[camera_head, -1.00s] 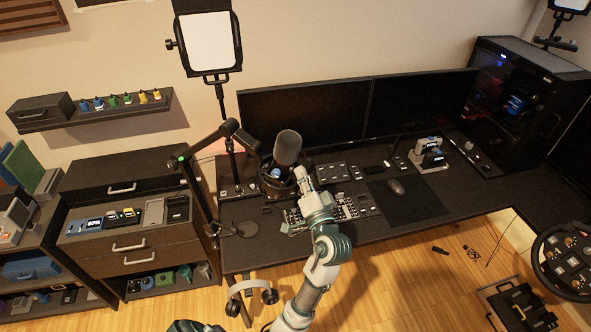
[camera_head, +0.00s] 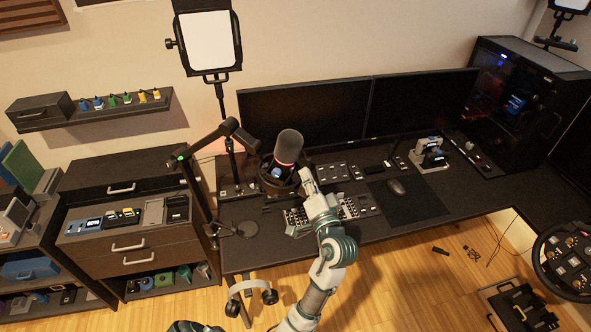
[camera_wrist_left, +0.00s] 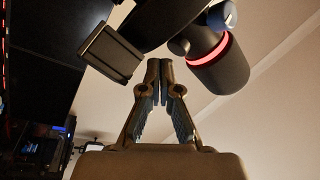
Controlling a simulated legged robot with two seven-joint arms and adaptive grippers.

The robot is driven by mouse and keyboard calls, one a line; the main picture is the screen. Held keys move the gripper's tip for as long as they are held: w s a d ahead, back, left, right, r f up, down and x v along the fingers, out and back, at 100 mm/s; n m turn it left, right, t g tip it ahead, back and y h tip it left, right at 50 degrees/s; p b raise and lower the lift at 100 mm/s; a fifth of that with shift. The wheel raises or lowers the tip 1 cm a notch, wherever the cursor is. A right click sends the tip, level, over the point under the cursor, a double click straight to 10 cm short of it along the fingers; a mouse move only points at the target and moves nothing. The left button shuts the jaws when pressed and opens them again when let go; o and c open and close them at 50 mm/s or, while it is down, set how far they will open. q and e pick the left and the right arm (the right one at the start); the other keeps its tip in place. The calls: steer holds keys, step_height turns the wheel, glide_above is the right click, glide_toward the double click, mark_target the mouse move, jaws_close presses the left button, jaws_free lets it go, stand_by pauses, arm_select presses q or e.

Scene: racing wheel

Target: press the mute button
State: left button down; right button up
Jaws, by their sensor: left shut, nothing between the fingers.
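The microphone (camera_head: 288,147) hangs on its boom arm over the left part of the desk, with a red ring glowing around it. It also shows at the upper right of the left wrist view (camera_wrist_left: 222,68), beside a blue knob (camera_wrist_left: 223,15). My left gripper (camera_head: 304,180) is just below and right of the microphone, partly hidden by my own arm. In the left wrist view its fingertips (camera_wrist_left: 159,66) are together and empty, close to a dark rectangular block (camera_wrist_left: 112,52). I cannot tell whether they touch anything. I cannot make out which part is the mute button.
The boom arm (camera_head: 208,143) rises from the desk (camera_head: 345,225) left of the microphone. Two monitors (camera_head: 305,112) stand behind it. A keyboard (camera_head: 350,207) lies under my arm, with a mouse (camera_head: 396,187) to the right. The front right of the desk is fairly clear.

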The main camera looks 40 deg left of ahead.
arm_select(q)
steer(key=d, duration=0.1)
steer(key=d+f+b, duration=0.1)
steer(key=d, duration=0.1)
steer(key=w+d+b, duration=0.1)
steer(key=d, duration=0.1)
steer(key=shift+d+f, duration=0.2)
stand_by(0.4)
